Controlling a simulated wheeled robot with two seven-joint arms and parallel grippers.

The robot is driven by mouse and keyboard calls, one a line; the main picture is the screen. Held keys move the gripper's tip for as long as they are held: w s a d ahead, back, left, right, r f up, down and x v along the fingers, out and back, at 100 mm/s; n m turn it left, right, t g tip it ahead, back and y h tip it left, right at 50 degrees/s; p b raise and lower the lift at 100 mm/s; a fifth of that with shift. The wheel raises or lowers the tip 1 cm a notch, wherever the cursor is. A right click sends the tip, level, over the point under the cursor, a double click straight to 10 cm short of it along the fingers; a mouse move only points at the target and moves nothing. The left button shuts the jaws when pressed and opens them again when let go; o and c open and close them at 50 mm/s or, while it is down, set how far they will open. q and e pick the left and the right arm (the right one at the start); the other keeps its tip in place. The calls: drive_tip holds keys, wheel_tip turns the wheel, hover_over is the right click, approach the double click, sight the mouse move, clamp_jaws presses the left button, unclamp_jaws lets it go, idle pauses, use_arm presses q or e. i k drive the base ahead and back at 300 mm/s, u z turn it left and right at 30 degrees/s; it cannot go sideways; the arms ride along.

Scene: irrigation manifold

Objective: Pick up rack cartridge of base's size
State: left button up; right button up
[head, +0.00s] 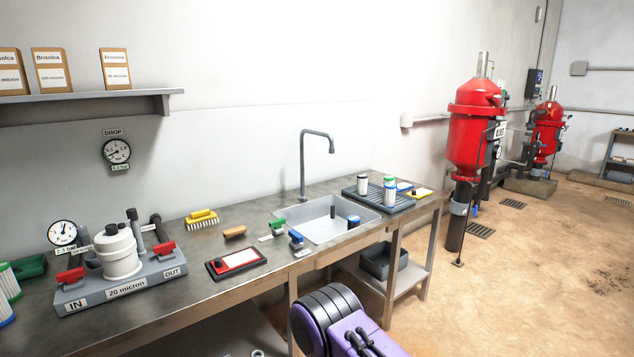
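The grey base (150,281) labelled "20 micron", IN and OUT stands at the left of the bench and carries a white housing (118,253). The dark rack (368,199) sits at the bench's right end, beyond the sink. On it are a white cartridge with a dark top (363,184) and a white cartridge with green and blue bands (390,193). Their size marks are too small to read. A blue-and-dark piece (353,221) stands in the sink. More green- and blue-ended cartridges (9,284) are cut off at the left edge. Neither gripper shows.
The metal bench (200,267) holds a yellow brush (202,218), a red-framed tray (236,262), green and blue valves (278,228) and the sink (328,228). A purple part of my arm (376,330) is in front. A red tank (473,135) stands right; floor there is open.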

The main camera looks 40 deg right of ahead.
sight(390, 197)
drive_tip(key=k, duration=0.6)
drive_tip(key=z, duration=0.9)
drive_tip(key=i, duration=0.8)
drive_tip(key=z, duration=1.45)
drive_tip(key=i, duration=2.4)
drive_tip(key=u, duration=0.9)
drive_tip(key=i, duration=1.1)
drive_tip(key=u, duration=0.95)
